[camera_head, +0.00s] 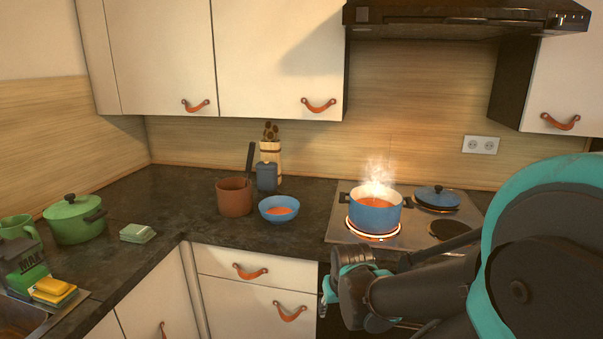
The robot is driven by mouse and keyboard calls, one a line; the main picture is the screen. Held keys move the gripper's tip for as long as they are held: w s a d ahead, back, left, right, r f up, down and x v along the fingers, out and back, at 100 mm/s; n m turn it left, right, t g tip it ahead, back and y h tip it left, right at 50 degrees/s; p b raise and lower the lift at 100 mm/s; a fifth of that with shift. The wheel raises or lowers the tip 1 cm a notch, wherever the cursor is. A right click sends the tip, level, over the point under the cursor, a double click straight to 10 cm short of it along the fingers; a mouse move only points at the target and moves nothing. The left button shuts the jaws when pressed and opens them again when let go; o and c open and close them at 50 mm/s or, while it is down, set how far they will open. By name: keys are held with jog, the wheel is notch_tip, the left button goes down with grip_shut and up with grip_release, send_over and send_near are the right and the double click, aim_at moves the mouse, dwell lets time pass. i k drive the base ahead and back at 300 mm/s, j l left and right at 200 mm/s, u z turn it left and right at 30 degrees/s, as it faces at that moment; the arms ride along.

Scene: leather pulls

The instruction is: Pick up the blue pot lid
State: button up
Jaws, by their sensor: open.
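The blue pot lid (437,195) has a dark knob and lies on the back right of the stove (335,229). It is to the right of an open blue pot (375,214), which holds orange-red food and steams on a glowing burner. My gripper (328,292) is in front of the stove, below the counter top and left of the lid, well apart from it. It is open and no object shows in it. Its fingers are small and partly hidden by my own wrist.
My arm covers the right foreground and part of the stove front. Left of the stove stand a blue bowl (279,209), a brown pot (234,197) and a utensil holder (270,150). A green pot (74,219) stands further left. A range hood (465,20) hangs above.

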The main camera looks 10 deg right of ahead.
aim_at(438, 196)
jog(key=z, duration=1.15)
